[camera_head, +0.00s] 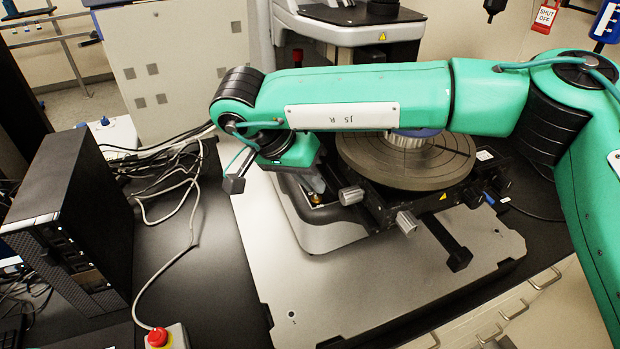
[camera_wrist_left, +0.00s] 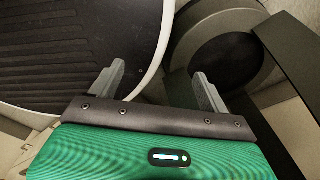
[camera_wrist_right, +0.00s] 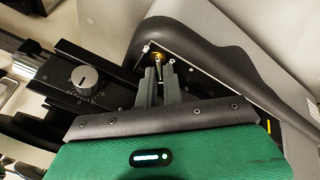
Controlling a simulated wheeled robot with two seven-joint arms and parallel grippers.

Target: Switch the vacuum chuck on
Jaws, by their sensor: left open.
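The vacuum chuck is the round grooved grey disc (camera_head: 362,162) on the stage in the head view, partly hidden behind my right arm. A small brass-collared fitting with a metal lever, apparently a toggle switch (camera_wrist_right: 157,57), sits on a dark panel in the right wrist view. My right gripper (camera_wrist_right: 160,72) has its fingers close together, with their tips right at this switch; I cannot tell whether they touch it. In the head view this gripper (camera_head: 318,184) points down at the panel left of the disc. My left gripper (camera_wrist_left: 158,75) is open and empty, outside the head view.
Silver stage knobs (camera_head: 407,222) stick out in front of the disc. A dial knob (camera_wrist_right: 84,77) is left of my right fingers. A black computer tower (camera_head: 75,205), loose white cables and a red emergency button (camera_head: 157,337) are on the left. The grey base plate's front (camera_head: 340,290) is clear.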

